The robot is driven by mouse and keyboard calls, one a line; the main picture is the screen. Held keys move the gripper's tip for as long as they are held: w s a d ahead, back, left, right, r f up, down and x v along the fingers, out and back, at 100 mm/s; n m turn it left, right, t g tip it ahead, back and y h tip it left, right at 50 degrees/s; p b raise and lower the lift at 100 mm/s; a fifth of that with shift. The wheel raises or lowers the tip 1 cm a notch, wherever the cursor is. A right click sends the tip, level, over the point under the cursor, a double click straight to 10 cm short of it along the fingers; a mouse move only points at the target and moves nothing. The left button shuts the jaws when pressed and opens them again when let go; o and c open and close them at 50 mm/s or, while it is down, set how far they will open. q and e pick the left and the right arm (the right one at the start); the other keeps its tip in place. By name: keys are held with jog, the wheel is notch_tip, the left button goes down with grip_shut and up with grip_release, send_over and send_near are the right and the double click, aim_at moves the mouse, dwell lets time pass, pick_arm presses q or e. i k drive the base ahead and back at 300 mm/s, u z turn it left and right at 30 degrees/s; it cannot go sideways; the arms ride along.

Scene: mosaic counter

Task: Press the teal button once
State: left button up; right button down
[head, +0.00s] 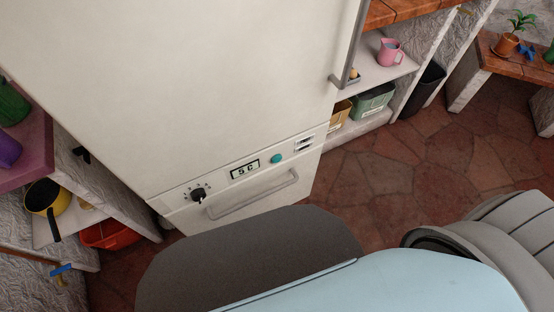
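The teal button (277,159) is a small round button on the control strip of a tall white fridge (200,80). It sits just right of a small display (245,170) and left of a pair of dark-marked switches (304,143). A black dial (197,195) is at the left end of the strip. Nothing covers the button. Neither of my grippers shows in the head view.
A drawer handle (255,195) runs below the strip, and a long vertical handle (350,45) is on the upper door. Shelves flank the fridge, with a green bin (371,101) at right and a yellow pot (43,197) at left. Stone floor (400,165) is clear at right.

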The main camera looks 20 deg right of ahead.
aim_at(276, 158)
jog(key=u, duration=2.5)
jog(key=i, duration=1.5)
jog(key=z, duration=3.4)
